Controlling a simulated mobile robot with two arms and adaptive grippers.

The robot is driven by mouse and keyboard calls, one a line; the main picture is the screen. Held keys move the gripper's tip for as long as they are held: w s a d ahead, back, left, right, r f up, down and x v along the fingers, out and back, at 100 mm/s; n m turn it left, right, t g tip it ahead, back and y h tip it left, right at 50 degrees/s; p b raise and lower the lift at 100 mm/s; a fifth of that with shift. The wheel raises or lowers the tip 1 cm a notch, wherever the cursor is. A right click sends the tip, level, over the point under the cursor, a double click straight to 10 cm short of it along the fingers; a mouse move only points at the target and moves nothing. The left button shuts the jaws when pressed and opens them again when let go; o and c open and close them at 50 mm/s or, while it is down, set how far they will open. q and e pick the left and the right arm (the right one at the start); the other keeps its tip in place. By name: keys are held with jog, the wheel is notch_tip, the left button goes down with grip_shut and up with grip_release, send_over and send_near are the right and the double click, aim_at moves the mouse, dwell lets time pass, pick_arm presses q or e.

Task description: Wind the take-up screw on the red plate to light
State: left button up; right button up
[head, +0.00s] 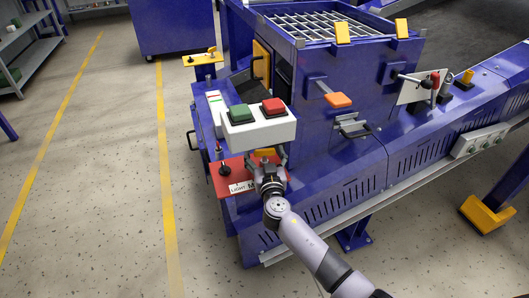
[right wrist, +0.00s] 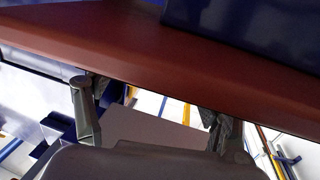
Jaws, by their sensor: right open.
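The red plate (head: 232,182) juts from the near left end of the blue machine. A white label on it reads "LIGHT", with a second label starting with "M" partly covered by my right gripper. A small black knob with a thin stem (head: 224,169) stands on the plate's left part; I cannot tell if it is the take-up screw. My right gripper (head: 267,160) is open over the plate's right part, right of the knob. In the right wrist view, its spread fingers (right wrist: 156,112) sit by the edge of a red-brown surface (right wrist: 150,45), with no held object visible. My left gripper is out of view.
A white box with a green button (head: 241,114) and a red button (head: 273,107) overhangs just above my right gripper. An orange handle (head: 338,100) and a grey handle (head: 354,129) stick out of the machine. Open floor lies left of the plate.

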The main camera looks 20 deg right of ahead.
jog(key=shift+w, duration=0.35)
jog(key=shift+c, duration=0.4)
jog(key=c, duration=1.1)
